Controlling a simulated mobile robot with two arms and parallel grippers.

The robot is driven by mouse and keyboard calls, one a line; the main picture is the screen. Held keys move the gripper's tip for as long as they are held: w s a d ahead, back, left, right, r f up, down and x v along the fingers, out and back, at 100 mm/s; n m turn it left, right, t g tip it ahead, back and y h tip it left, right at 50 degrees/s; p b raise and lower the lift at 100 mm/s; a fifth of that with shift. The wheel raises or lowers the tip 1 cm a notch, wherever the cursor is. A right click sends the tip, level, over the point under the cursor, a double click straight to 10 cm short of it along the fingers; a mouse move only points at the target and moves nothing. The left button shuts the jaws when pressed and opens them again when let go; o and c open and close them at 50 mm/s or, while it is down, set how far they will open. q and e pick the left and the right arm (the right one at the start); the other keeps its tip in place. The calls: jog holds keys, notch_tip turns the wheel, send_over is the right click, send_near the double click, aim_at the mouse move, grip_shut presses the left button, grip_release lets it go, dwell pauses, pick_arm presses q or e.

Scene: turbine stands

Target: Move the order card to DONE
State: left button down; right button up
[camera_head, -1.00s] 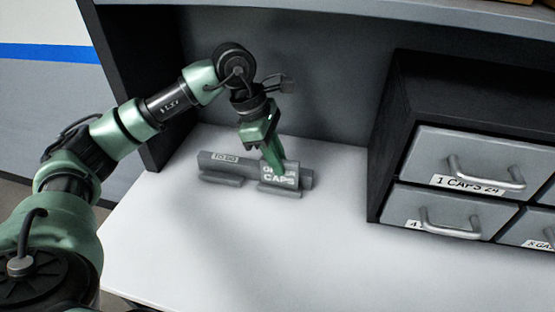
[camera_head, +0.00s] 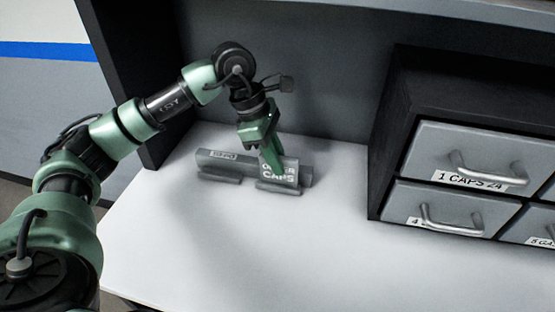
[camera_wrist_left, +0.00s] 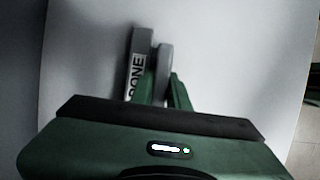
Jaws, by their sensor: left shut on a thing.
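The order card (camera_head: 280,176), a small grey plate with white "ORDER CAPS" lettering, stands at the right part of a grey card rack (camera_head: 226,165) on the white table. The rack's left part bears a "TO DO" label (camera_head: 223,155). My left gripper (camera_head: 276,168) comes down from above and is shut on the card's upper edge, hiding part of its lettering. In the left wrist view a "DONE" label (camera_wrist_left: 135,78) shows on the rack just left of my left gripper's fingers (camera_wrist_left: 162,92). I cannot tell whether the card rests fully on the rack. My right gripper is out of view.
A dark cabinet (camera_head: 384,150) with grey labelled drawers (camera_head: 455,208) stands to the right. A grey back panel (camera_head: 330,80) rises behind the rack, with a dark side panel (camera_head: 135,75) at left. The white table (camera_head: 270,255) is clear in front.

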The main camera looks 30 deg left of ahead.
pick_arm(q)
jog(key=shift+s+f, duration=0.25)
jog(key=shift+f, duration=0.2)
jog(key=c, duration=1.3)
grip_release()
jog(key=shift+w, duration=0.15)
jog(key=shift+r, duration=0.1)
jog(key=shift+r, duration=0.1)
jog(key=shift+w+r+p, duration=0.1)
jog(key=shift+r+p, duration=2.15)
jog(key=shift+r, duration=1.35)
